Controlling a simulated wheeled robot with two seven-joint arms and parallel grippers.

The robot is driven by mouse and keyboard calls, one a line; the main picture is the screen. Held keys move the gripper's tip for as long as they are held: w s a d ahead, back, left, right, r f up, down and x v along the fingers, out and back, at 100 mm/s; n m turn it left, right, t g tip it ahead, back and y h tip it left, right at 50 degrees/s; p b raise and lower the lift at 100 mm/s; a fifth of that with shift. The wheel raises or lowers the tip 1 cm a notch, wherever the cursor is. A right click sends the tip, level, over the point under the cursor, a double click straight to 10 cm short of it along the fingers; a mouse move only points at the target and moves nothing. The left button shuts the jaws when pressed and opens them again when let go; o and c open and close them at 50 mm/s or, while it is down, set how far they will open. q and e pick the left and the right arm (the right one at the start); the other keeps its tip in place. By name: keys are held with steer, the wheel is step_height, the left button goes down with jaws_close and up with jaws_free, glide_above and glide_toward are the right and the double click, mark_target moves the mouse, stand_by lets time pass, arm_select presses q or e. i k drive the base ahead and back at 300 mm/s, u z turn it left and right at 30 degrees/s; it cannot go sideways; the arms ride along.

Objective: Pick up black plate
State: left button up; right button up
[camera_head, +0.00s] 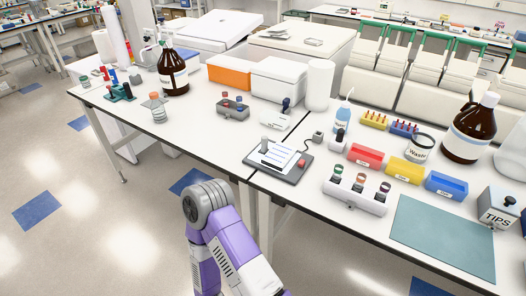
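I cannot make out a plain black plate for certain. A flat dark-grey base (292,177) with a white lined top lies near the front edge of the table, in the middle of the view. A small dark-grey rack (233,112) holding several coloured caps stands farther back, left of it. A purple and grey arm of mine rises at the bottom centre, in front of the table. Neither of my grippers is in view.
The white table (180,119) has clear room at its left front. Red (365,156), yellow (405,170) and blue (446,186) boxes stand right of the grey base. A teal mat (443,237) lies at the right front. Brown bottles (173,73) (470,128) stand tall.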

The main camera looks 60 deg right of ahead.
mark_target(278, 156)
steer(key=i, duration=1.95)
steer(key=z, duration=2.95)
